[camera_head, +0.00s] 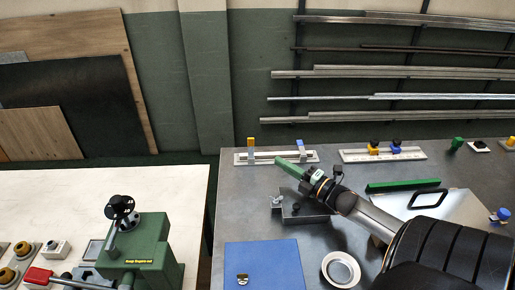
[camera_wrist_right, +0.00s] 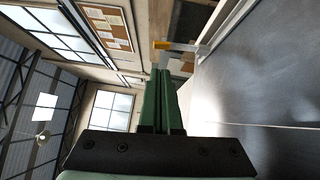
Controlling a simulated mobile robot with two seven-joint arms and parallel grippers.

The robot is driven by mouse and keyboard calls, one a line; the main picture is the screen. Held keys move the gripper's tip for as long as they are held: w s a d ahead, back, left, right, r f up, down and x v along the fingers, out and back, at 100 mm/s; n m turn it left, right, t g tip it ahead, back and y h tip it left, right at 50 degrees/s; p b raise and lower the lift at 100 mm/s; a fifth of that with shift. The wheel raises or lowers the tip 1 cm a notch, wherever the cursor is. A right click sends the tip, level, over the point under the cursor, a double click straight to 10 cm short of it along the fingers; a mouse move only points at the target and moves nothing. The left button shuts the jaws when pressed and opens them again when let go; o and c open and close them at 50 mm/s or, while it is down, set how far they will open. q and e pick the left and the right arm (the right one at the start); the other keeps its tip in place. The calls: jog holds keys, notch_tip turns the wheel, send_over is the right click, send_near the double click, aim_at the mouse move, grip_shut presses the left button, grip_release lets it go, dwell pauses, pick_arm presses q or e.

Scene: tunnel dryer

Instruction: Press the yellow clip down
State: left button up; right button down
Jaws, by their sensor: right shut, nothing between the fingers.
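The yellow clip (camera_head: 250,142) stands upright at the left end of a pale rail (camera_head: 270,157) at the back of the grey table. A blue clip (camera_head: 300,143) stands near the rail's right end. My right gripper (camera_head: 280,162) has green fingers shut with nothing between them. In the head view its tips overlap the rail's middle, to the right of the yellow clip. In the right wrist view the yellow clip (camera_wrist_right: 162,44) shows just beyond the fingertips (camera_wrist_right: 162,72); I cannot tell whether they touch. My left gripper is not in view.
A second rail (camera_head: 416,154) with yellow and blue knobs lies to the right. A grey tray (camera_head: 310,219), blue plate (camera_head: 262,265), white bowl (camera_head: 341,270) and green bar (camera_head: 402,185) lie on the table. A green machine (camera_head: 150,235) stands on the white bench at left.

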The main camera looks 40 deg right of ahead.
aim_at(251, 148)
jog(key=shift+w, duration=0.1)
jog(key=w, duration=1)
jog(key=shift+a+r, duration=0.3)
jog(key=shift+a, duration=0.1)
